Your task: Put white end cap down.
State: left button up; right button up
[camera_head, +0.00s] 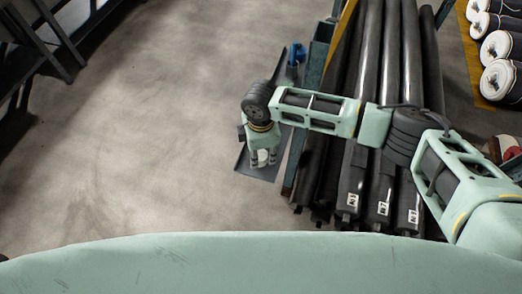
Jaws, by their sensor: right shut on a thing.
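My right arm reaches in from the right edge, across the grey rolls. My right gripper (263,162) points down over a narrow dark tray or shelf (257,172) beside the rack. It is shut on the white end cap (263,157), which shows as a small white patch between the fingers. The fingers hide most of the cap, and I cannot tell whether it touches the surface below. My left gripper is not in view.
Long dark grey rolls (402,60) with white labels lie in the rack at right. Several white-ended rolls (501,80) lie at the top right. A small blue item (297,54) is at the rack's side. Dark metal frames stand at the upper left. The concrete floor (130,150) at left is clear.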

aim_at(261, 153)
jog(key=shift+w+f, duration=0.1)
jog(key=shift+f, duration=0.35)
jog(key=shift+c, duration=0.3)
jog(key=o, duration=1)
jog(key=shift+c, duration=0.2)
jog(key=shift+r, duration=0.1)
notch_tip(261, 153, up, 12)
jog(key=b, duration=0.2)
jog(key=shift+b, duration=0.3)
